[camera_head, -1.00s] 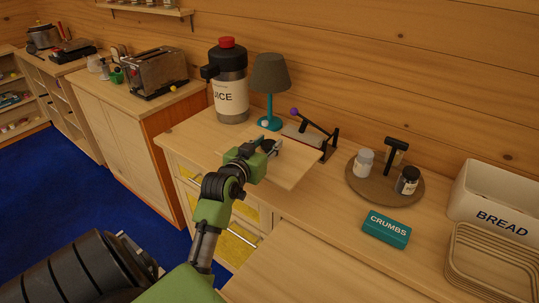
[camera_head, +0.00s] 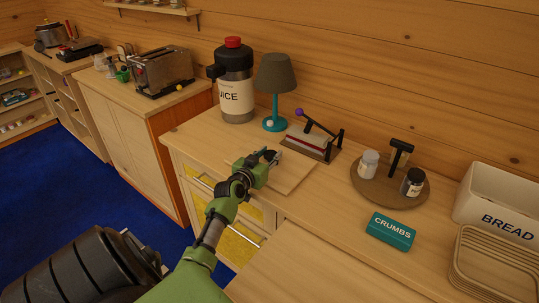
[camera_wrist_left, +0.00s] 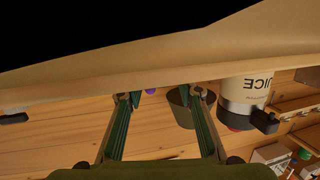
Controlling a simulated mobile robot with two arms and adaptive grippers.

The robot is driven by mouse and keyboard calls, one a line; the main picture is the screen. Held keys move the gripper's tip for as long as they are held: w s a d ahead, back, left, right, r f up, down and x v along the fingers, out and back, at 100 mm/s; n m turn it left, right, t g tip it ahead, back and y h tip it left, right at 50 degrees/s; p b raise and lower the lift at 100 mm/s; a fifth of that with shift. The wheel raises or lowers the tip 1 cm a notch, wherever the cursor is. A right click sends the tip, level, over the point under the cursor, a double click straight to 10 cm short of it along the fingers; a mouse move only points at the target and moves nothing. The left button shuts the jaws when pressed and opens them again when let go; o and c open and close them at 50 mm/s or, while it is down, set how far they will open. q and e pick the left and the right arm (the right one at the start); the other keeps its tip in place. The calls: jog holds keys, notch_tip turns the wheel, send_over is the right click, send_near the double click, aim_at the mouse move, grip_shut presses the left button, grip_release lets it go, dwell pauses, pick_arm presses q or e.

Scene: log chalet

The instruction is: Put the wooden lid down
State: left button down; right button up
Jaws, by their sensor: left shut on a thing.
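In the left wrist view, the lid (camera_wrist_left: 110,82) spans the picture as a pale band at the fingertips of my left gripper (camera_wrist_left: 163,96). The lid looks close to level and low over the counter; I cannot tell whether it touches. My right gripper is not in view.
A juice dispenser (camera_head: 236,90), a lamp (camera_head: 275,75) and a lever device (camera_head: 311,143) stand behind the lid. A round tray (camera_head: 391,197) with jars and a teal crumbs box (camera_head: 390,231) are to the right. Counter between lid and tray is clear (camera_head: 330,195).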

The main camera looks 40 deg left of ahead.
pick_arm(q)
jog(key=shift+r, duration=0.15)
jog(key=c, duration=1.4)
grip_release()
jog(key=shift+f, duration=0.25)
jog(key=shift+c, duration=0.2)
